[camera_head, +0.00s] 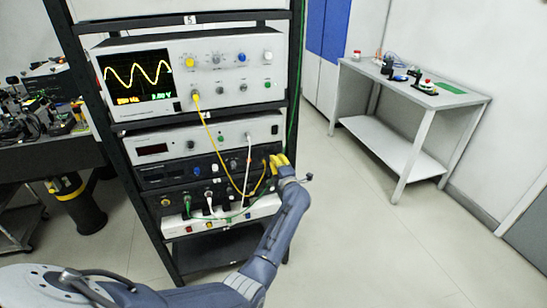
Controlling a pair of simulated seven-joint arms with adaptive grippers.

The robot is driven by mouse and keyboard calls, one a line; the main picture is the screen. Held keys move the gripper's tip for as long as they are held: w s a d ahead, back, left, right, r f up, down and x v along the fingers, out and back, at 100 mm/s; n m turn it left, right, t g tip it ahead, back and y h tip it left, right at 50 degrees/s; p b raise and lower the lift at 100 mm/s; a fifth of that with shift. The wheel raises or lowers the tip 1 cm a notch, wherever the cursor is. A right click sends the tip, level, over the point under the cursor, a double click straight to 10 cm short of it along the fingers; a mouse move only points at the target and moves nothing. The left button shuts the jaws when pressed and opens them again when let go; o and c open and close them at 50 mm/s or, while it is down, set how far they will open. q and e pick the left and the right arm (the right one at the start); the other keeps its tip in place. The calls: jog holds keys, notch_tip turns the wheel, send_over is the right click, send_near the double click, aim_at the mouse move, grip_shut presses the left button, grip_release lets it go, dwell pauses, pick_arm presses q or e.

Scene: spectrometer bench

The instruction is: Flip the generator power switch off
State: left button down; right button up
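The upper white unit (230,75) on the rack has a lit screen (138,75) with a yellow sine wave and readouts; it looks like the generator. A small dark switch (177,107) sits right of the screen's lower corner; its position is too small to tell. My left arm comes in from the lower left and reaches up to the rack. My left gripper (277,161), with yellow fingers, is at the right end of a dark unit (190,170), below and right of the generator. Its finger gap is unclear, and whether it touches the panel I cannot tell. My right gripper is not in view.
Yellow, white and green cables hang in front of the lower units (205,215), close to my gripper. The rack's right post (294,75) stands beside it. A grey table (420,95) with small items is at the back right. The floor (380,230) between is clear.

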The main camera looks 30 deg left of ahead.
pick_arm(q)
jog(key=v, duration=0.8)
